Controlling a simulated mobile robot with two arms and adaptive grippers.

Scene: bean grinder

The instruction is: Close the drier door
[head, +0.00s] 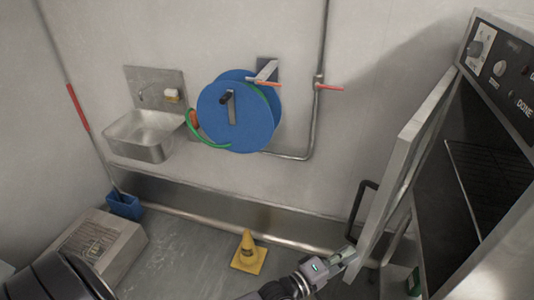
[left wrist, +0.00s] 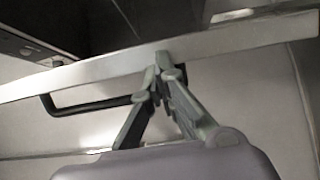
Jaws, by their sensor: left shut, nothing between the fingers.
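The drier door (head: 397,170) stands open at the right of the head view, swung out from the dark drier cavity (head: 476,180). Its black handle (head: 360,208) sticks out on its left side. My left gripper (head: 346,253) is shut and empty, close to the lower part of the door near the handle. In the left wrist view, the fingertips of my left gripper (left wrist: 163,68) meet at the door's pale edge (left wrist: 215,45), with the handle (left wrist: 85,108) just left of them. Whether the tips touch the door is unclear. My right gripper is not in view.
A yellow cone (head: 248,255) stands on the floor left of my gripper. A blue hose reel (head: 225,118) and a metal sink (head: 147,135) are on the back wall. A grey box (head: 95,248) and a blue bin (head: 124,206) stand at the left. The drier's control panel (head: 503,70) is at upper right.

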